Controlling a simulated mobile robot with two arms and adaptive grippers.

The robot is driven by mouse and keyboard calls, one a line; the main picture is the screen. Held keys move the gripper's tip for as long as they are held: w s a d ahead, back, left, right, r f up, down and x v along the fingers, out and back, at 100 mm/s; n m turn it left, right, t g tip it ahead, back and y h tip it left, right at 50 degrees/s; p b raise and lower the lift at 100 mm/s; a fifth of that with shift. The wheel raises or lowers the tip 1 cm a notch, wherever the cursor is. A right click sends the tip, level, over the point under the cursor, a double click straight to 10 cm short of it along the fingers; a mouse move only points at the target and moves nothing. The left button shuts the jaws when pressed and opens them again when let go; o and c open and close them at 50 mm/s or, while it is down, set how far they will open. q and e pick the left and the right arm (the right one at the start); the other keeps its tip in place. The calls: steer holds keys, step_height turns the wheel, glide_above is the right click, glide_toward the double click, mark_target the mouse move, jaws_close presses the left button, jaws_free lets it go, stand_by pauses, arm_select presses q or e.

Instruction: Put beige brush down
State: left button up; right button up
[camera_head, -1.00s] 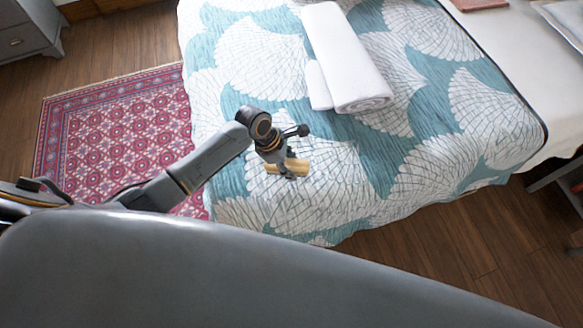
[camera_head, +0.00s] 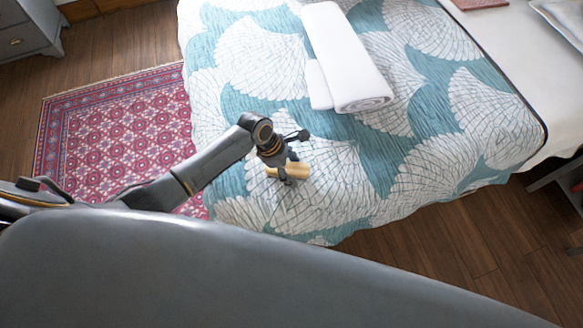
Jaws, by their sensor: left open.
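The beige brush (camera_head: 272,171) is a small tan piece at the near left part of the bed (camera_head: 350,190), which has a teal and white patterned cover. My left gripper (camera_head: 295,173) is over the brush, with its fingers around the brush's middle and partly hiding it. The gripper is open. The brush appears to lie on the cover, but I cannot tell whether it still touches a finger. My right gripper is not in view.
A rolled white towel (camera_head: 345,60) and a smaller white one (camera_head: 318,85) lie farther back on the bed. A red patterned rug (camera_head: 115,135) is on the wood floor at left. The cover around the brush is clear.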

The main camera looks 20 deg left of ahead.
arm_select(q)
steer(key=w+v, duration=0.1)
steer(key=v, duration=1.1)
steer(key=shift+s+r+p, duration=0.15)
steer(key=shift+s+p, duration=0.3)
